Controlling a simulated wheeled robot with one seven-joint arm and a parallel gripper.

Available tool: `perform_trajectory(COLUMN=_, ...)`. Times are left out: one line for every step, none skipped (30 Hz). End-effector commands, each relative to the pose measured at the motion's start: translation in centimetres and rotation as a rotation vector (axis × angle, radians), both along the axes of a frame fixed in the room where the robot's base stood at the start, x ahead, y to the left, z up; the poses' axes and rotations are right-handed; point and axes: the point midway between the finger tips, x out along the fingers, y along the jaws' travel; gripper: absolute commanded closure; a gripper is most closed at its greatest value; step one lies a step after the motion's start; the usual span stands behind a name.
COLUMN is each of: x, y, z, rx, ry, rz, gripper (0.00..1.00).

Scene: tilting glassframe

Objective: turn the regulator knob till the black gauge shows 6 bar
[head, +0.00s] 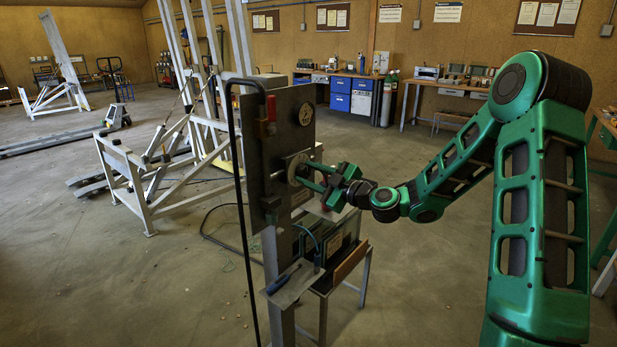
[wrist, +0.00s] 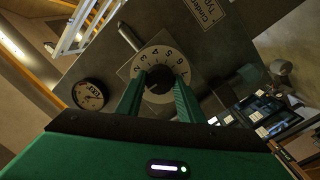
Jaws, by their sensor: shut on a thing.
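The regulator knob (wrist: 159,84) is a dark round knob in front of a pale numbered dial plate (wrist: 160,57) in the wrist view. My gripper (wrist: 158,90) is shut on the knob, one green finger on each side. In the head view my gripper (head: 309,178) reaches the grey panel (head: 258,160) from the right, at the pale dial disc (head: 292,166); the knob is hidden there by the fingers. The round gauge (wrist: 90,94) has a dark rim and sits left of the dial; its reading is too small to tell. In the head view the gauge (head: 305,114) is above the knob.
A black upright tube (head: 241,200) runs along the panel's left edge, near a red part (head: 271,110). Below the panel are a small metal shelf (head: 292,287) and a stand with a dark case (head: 335,240). A white frame (head: 150,185) stands behind left. Open floor lies at left.

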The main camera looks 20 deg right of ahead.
Motion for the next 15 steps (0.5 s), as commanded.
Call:
perform_trajectory(x=0.03, y=-0.06, z=0.05, rx=0.018, ry=0.012, rz=-0.001, gripper=0.88)
perform_trajectory(x=0.04, y=-0.06, z=0.05, rx=0.033, ry=0.024, rz=-0.002, gripper=0.88)
perform_trajectory(x=0.04, y=-0.06, z=0.07, rx=0.054, ry=0.039, rz=-0.002, gripper=0.88)
perform_trajectory(x=0.05, y=-0.06, z=0.08, rx=0.070, ry=0.051, rz=-0.002, gripper=0.88)
perform_trajectory(x=0.05, y=-0.06, z=0.09, rx=0.089, ry=0.064, rz=-0.002, gripper=0.88)
perform_trajectory(x=0.06, y=-0.07, z=0.12, rx=0.115, ry=0.082, rz=-0.002, gripper=0.88)
perform_trajectory(x=0.06, y=-0.08, z=0.14, rx=0.136, ry=0.098, rz=-0.002, gripper=0.88)
perform_trajectory(x=0.06, y=-0.10, z=0.16, rx=0.157, ry=0.114, rz=-0.002, gripper=0.88)
perform_trajectory(x=0.07, y=-0.10, z=0.17, rx=0.187, ry=0.135, rz=-0.002, gripper=0.88)
perform_trajectory(x=0.07, y=-0.08, z=0.18, rx=0.210, ry=0.152, rz=-0.002, gripper=0.88)
perform_trajectory(x=0.08, y=-0.07, z=0.19, rx=0.234, ry=0.169, rz=-0.001, gripper=0.88)
perform_trajectory(x=0.09, y=-0.06, z=0.21, rx=0.264, ry=0.191, rz=-0.002, gripper=0.88)
perform_trajectory(x=0.09, y=-0.09, z=0.21, rx=0.286, ry=0.207, rz=-0.002, gripper=0.88)
perform_trajectory(x=0.11, y=-0.13, z=0.22, rx=0.310, ry=0.224, rz=-0.003, gripper=0.88)
perform_trajectory(x=0.13, y=-0.18, z=0.23, rx=0.341, ry=0.246, rz=-0.003, gripper=0.88)
